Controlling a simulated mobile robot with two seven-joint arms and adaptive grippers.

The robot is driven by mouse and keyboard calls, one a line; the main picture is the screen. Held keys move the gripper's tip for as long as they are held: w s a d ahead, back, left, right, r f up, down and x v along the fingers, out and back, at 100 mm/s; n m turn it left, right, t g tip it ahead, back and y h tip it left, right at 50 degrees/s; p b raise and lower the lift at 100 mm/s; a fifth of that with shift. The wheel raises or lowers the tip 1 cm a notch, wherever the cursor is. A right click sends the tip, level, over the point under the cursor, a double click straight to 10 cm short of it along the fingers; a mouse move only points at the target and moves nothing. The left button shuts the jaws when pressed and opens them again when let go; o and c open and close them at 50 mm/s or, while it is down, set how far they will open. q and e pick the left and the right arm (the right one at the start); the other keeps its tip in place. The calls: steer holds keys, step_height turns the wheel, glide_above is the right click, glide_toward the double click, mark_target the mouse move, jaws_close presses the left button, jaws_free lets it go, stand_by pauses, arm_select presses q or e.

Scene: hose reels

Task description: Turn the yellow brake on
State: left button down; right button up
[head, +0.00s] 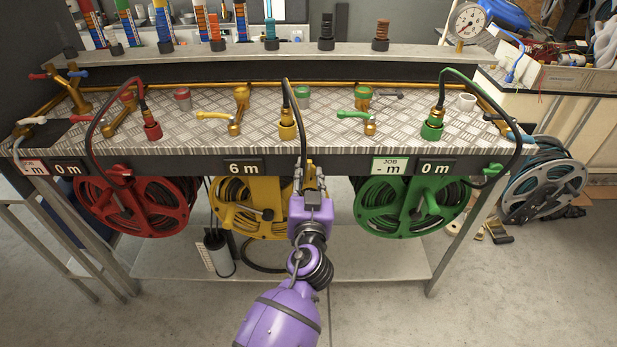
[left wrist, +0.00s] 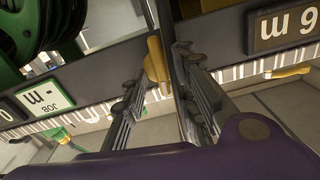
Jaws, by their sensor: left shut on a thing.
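The yellow reel (head: 240,213) hangs below the bench, partly hidden by my arm. My left gripper (head: 312,170) is in front of the bench edge, right of and below the lever. A yellow piece (left wrist: 158,62) shows by the fingers in the left wrist view. My right gripper is out of view.
The red reel (head: 143,205) and green reel (head: 412,205) flank the yellow one. A red fitting (head: 152,131), a green lever (head: 355,114) and a green fitting (head: 432,130) stand on the bench. The floor in front is clear.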

arm_select(q)
steer(key=m, duration=0.2)
steer(key=d+m+b, duration=0.1)
steer(key=m, duration=0.5)
steer(key=shift+f, duration=0.2)
steer(key=m, duration=0.4)
steer(key=m+p, duration=0.1)
steer(key=m, duration=0.1)
steer(key=shift+s+f, duration=0.1)
steer(key=shift+f, duration=0.25)
steer(key=shift+f+m, duration=0.15)
steer(key=shift+m, duration=0.75)
steer(key=shift+f+m, duration=0.15)
steer(key=shift+m, duration=0.35)
steer(key=shift+s+a+f, duration=0.1)
steer(key=c, duration=1.6)
jaws_free()
steer(key=shift+p, duration=0.3)
steer(key=shift+r, duration=0.25)
